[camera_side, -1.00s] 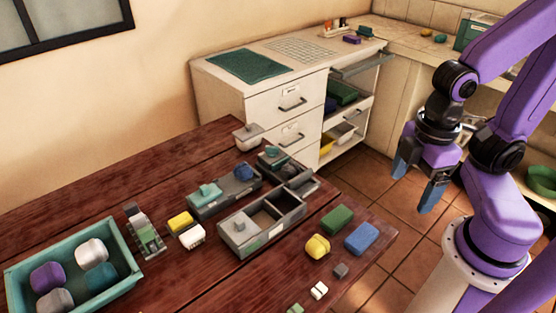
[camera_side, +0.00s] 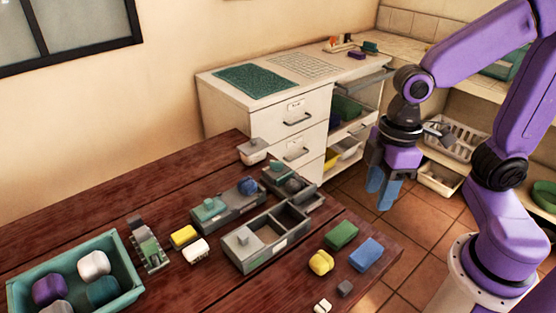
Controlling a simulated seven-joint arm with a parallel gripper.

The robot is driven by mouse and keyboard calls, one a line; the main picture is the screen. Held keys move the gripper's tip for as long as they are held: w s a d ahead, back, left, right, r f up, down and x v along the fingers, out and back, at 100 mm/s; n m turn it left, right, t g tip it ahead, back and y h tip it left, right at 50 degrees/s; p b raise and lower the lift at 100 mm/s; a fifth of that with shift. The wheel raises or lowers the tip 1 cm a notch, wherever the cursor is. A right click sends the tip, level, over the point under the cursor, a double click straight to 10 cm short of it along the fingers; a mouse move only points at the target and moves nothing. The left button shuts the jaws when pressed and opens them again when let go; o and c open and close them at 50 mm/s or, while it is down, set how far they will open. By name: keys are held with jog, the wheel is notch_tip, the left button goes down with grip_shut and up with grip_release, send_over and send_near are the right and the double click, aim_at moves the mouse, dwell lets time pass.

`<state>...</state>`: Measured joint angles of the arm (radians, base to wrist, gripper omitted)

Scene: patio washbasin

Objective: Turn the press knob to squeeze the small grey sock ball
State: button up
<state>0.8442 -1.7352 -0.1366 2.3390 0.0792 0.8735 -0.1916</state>
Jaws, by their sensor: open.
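A small grey ball (camera_side: 293,185) sits in a small grey fixture (camera_side: 311,201) at the far edge of the table, beside a dark green block (camera_side: 278,168). A similar grey fixture to its left holds a blue ball (camera_side: 248,186) and a teal block with a raised knob (camera_side: 208,207). Which part is the press knob I cannot tell for certain. My gripper (camera_side: 384,192) is open and empty, its blue fingers pointing down. It is in the air to the right of the fixtures, apart from them.
A grey divided box (camera_side: 264,258) stands in front of the fixtures. Green (camera_side: 342,234), blue (camera_side: 364,254) and yellow (camera_side: 321,262) blocks lie near the right table edge. A teal tray (camera_side: 132,291) holds several balls. A white drawer cabinet (camera_side: 225,112) stands behind.

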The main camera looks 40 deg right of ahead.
jog(key=w+a+m+y, duration=0.1)
jog(key=w+a, duration=0.1)
jog(key=w, duration=0.9)
jog(key=m+t+y, duration=0.1)
jog(key=m+t, duration=0.2)
jog(key=t, duration=0.1)
send_over(277, 161)
jog(key=s+d, duration=0.5)
jog(key=s, duration=0.1)
notch_tip(277, 161, down, 7)
jog(key=shift+g, duration=0.3)
jog(key=x, duration=1.7)
jog(key=shift+w+a+f, duration=0.2)
jog(key=shift+w+a, duration=0.05)
jog(key=shift+w, duration=0.05)
grip_shut()
